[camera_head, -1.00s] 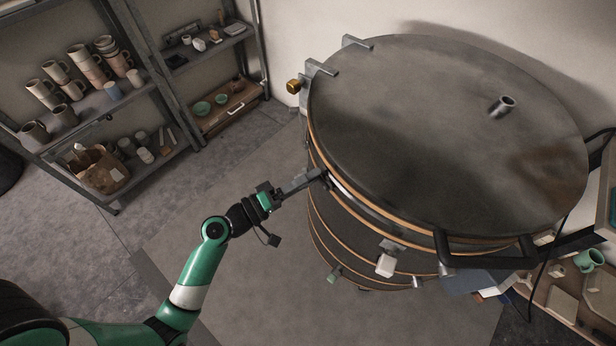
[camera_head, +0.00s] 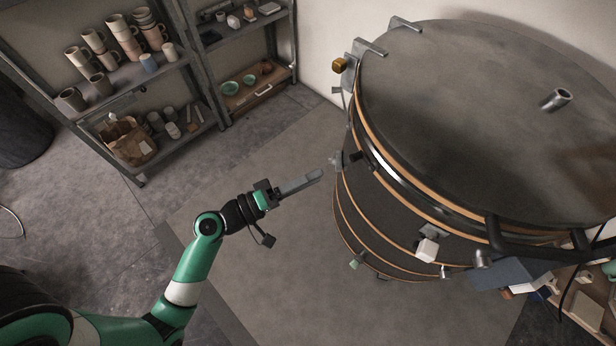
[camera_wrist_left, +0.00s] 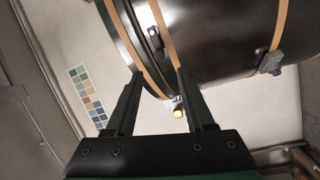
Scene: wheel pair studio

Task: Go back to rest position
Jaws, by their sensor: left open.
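My left gripper (camera_head: 318,176) is at the end of my green arm, left of a large round kiln (camera_head: 450,110) with a dark lid and orange bands. In the head view its fingertips are a little apart from the kiln's side, near a small latch fitting (camera_head: 350,160). In the left wrist view the gripper (camera_wrist_left: 158,78) is open and empty, its two dark fingers spread, with the kiln (camera_wrist_left: 225,40) beyond them. My right gripper is not in view.
Metal shelves with stacked mugs (camera_head: 118,40) and a paper bag (camera_head: 128,140) stand at the upper left. Grey floor (camera_head: 270,250) is clear between shelves and kiln. A side bench (camera_head: 590,310) is at lower right. A color chart (camera_wrist_left: 88,96) hangs on the wall.

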